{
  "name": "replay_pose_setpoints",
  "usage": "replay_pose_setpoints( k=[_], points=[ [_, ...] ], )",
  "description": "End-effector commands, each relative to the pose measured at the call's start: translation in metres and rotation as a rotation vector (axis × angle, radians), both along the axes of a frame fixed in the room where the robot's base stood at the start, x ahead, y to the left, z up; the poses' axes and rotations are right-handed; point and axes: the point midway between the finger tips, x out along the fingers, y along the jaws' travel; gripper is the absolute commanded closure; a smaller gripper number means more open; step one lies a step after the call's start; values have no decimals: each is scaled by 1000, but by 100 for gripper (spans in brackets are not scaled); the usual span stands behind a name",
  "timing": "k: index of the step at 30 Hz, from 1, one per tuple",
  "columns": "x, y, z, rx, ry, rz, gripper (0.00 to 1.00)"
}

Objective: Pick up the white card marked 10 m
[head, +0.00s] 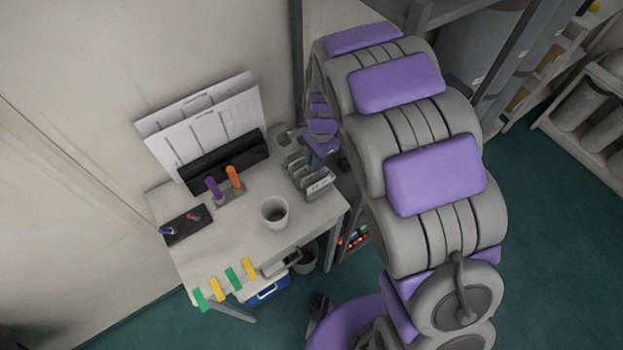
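A small rack of upright pale cards (308,178) stands at the right end of the white table. The markings on the cards are too small to read, so I cannot tell which one says 10 m. My grey and purple arm arches over from the right, and its far end comes down by the back of the rack. My gripper (319,152) is small and partly hidden there. I cannot tell whether its fingers are open or shut, or whether they touch a card.
The table (240,245) holds a white cup (274,212), purple and orange upright pieces (224,184), a dark tray (187,225) and large white sheets (205,125) in a black holder. Green and yellow tabs (233,278) line its front edge. Shelves with cylinders (590,100) stand at right.

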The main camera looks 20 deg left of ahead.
Motion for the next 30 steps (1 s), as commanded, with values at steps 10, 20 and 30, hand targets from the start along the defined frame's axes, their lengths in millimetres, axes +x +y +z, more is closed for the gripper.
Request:
replay_pose_setpoints(
  k=[10, 20, 30],
  points=[
    [-2, 2, -30, 0, 0, 1, 84],
    [-5, 6, -66, 1, -4, 1, 84],
    [-5, 5, -65, 2, -3, 1, 100]
  ],
)
